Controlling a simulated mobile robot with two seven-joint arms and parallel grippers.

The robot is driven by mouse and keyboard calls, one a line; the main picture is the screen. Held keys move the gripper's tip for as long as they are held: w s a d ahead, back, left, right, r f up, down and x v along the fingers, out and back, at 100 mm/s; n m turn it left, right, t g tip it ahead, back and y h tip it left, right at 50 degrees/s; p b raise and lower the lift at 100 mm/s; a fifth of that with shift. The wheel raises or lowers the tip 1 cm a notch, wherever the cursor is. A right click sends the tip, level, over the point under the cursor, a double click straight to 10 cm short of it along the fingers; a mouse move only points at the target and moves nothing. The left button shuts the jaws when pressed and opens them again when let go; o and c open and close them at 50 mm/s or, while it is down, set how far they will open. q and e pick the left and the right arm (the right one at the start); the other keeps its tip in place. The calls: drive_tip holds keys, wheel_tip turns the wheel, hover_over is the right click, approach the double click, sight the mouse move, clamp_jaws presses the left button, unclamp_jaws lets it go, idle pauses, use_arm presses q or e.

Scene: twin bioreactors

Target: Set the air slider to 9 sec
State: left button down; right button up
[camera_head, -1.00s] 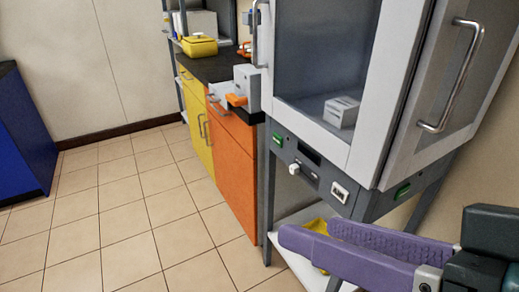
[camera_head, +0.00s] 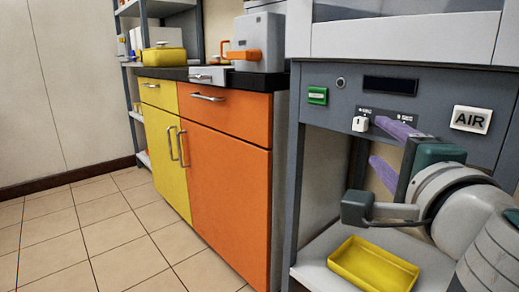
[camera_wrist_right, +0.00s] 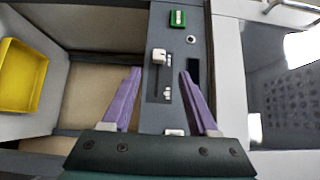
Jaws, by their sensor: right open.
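The air slider's white knob (camera_head: 360,124) sits at the left end of its slot on the grey control panel (camera_head: 335,110). The mark by the slot's right end seems to read 9 SEC, though it is small. The white AIR label (camera_head: 470,120) is further right. My right gripper (camera_head: 378,142) is open before the panel, its purple fingers one above the other, just right of the knob. In the right wrist view the knob (camera_wrist_right: 158,56) lies just beyond the tips of the open gripper (camera_wrist_right: 160,73), between their lines. I cannot see contact. My left gripper is out of view.
A green switch (camera_head: 317,95), a round button (camera_head: 340,82) and a dark display (camera_head: 390,85) are on the panel. A yellow tray (camera_head: 373,268) lies on the shelf below. Orange and yellow cabinets (camera_head: 225,165) stand left. The tiled floor before them is clear.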

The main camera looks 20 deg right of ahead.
sight(361, 126)
drive_tip(key=b+x, duration=0.1)
drive_tip(key=x, duration=0.2)
drive_tip(key=b+x, duration=0.1)
drive_tip(key=x, duration=0.1)
drive_tip(key=b+x, duration=0.1)
drive_tip(key=x, duration=0.2)
drive_tip(key=shift+w+d+f, duration=0.15)
drive_tip(key=shift+w+d, duration=0.05)
drive_tip(key=shift+d, duration=0.2)
drive_tip(key=shift+w+d+b, duration=0.2)
drive_tip(key=shift+w+b, duration=0.2)
drive_tip(key=shift+w, duration=0.1)
drive_tip(key=shift+c, duration=0.6)
clamp_jaws()
